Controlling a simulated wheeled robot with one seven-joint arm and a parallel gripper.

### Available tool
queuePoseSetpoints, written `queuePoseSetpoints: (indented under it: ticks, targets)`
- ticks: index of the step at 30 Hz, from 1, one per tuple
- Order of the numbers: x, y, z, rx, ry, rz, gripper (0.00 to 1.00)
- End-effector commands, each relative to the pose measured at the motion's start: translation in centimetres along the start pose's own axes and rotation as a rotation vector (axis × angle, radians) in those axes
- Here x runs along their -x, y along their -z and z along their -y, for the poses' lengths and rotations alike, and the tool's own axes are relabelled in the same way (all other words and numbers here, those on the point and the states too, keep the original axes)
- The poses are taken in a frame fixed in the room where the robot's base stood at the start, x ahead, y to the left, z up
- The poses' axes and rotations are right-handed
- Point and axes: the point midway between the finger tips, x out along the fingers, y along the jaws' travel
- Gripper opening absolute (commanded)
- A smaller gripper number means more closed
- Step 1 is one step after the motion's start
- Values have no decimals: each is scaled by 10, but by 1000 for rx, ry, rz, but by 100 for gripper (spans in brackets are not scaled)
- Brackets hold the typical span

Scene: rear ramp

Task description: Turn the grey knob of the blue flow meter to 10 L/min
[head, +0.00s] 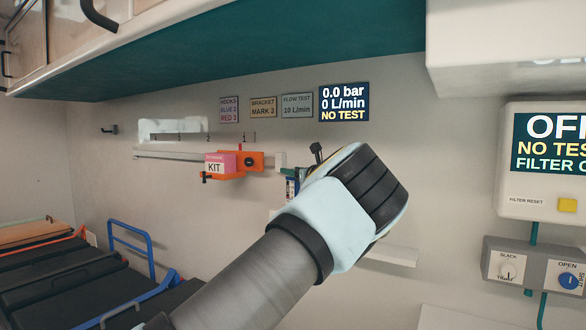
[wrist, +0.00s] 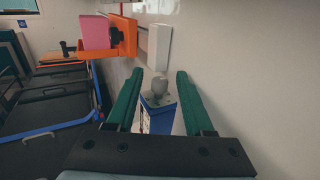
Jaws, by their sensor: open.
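The blue flow meter (wrist: 157,118) stands against the wall in the wrist view, with its rounded grey knob (wrist: 159,84) on top. My gripper (wrist: 159,76) is open, its two green fingers on either side of the knob with a gap on each side. I cannot tell how deep the fingertips reach past the knob. In the head view, my wrist hides the knob and most of the meter; only a narrow blue part of the meter (head: 291,190) shows. The wall display (head: 344,101) reads 0.0 bar, 0 L/min, NO TEST.
A sign (head: 297,106) reads FLOW TEST 10 L/min. An orange bracket with a pink KIT box (head: 219,163) sits on the wall rail to the left. A stretcher (head: 90,270) stands at lower left. A control panel (head: 535,268) is at right.

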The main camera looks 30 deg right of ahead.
Motion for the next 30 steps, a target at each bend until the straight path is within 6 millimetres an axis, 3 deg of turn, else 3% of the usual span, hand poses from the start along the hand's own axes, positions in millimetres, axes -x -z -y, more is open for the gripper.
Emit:
queuePoseSetpoints:
  ticks: [9,23,30]
  targets:
    - [-2,0,0,1,1,-1,53]
    - [-2,0,0,1,1,-1,1]
    - [-2,0,0,1,1,-1,0]
